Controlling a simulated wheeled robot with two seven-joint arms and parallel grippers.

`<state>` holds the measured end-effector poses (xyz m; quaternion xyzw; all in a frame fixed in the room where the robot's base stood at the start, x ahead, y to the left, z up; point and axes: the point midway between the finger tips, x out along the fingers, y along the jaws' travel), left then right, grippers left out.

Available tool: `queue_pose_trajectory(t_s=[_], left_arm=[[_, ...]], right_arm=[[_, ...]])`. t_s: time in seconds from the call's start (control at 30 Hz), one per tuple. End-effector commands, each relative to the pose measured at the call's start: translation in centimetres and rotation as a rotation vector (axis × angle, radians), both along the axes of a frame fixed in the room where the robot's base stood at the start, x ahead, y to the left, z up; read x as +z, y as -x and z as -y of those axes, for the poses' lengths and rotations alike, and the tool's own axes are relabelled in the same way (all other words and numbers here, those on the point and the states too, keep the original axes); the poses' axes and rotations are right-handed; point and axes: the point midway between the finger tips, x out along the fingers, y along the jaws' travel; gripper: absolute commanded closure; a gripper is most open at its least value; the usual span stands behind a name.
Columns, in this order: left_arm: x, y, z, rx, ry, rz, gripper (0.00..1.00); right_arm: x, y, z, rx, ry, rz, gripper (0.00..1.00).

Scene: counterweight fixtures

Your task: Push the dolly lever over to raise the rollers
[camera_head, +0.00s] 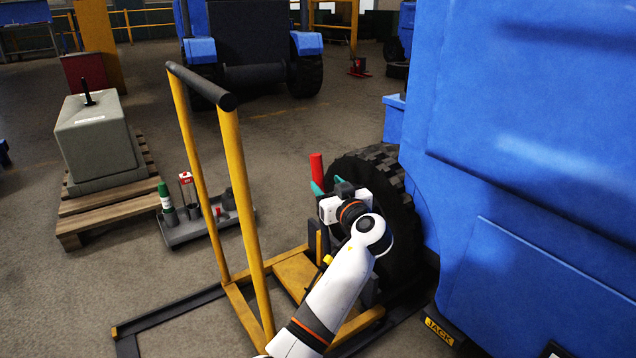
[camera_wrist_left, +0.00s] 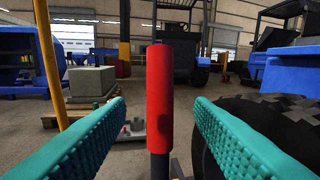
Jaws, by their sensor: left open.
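The dolly (camera_head: 236,190) has a yellow frame with a black top bar and stands beside the large black tire (camera_head: 390,175) of a blue vehicle. Its lever has a red grip (camera_head: 317,170), which stands upright in front of the tire. My left gripper (camera_head: 328,188) is at the lever. In the left wrist view the red grip (camera_wrist_left: 160,98) stands between the two teal fingers of my open left gripper (camera_wrist_left: 158,135), with a gap on each side. The lower part of the lever is hidden in the head view. My right gripper is not in view.
The blue vehicle body (camera_head: 540,150) fills the right side. A grey tray (camera_head: 205,226) with bottles and cups lies on the floor to the left. A grey weight block (camera_head: 95,140) sits on a wooden pallet (camera_head: 110,208). Open floor lies at far left.

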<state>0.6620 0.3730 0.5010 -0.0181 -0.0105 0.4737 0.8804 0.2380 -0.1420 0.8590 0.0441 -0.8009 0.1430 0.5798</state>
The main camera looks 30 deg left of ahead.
Motion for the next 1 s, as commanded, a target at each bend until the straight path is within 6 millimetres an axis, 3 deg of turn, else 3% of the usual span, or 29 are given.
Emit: queue_pose_trajectory(t_s=[0.17,0.3,0.73,0.77,1.0], left_arm=[[-0.3,-2.0,-3.0,0.001,-0.002,0.001,0.52],[-0.3,-3.0,-4.6,0.0,-0.001,-0.002,0.52],[-0.1,-3.6,-5.5,-0.001,0.001,-0.002,0.52],[-0.1,-3.6,-5.5,-0.001,0.001,-0.002,0.53],[-0.1,-3.6,-5.5,-0.001,0.001,-0.002,0.93]], right_arm=[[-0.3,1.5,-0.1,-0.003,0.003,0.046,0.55],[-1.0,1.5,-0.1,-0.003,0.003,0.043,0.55],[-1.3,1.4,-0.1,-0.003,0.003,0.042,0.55],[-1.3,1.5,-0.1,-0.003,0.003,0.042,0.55],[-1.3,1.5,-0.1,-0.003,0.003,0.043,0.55]])
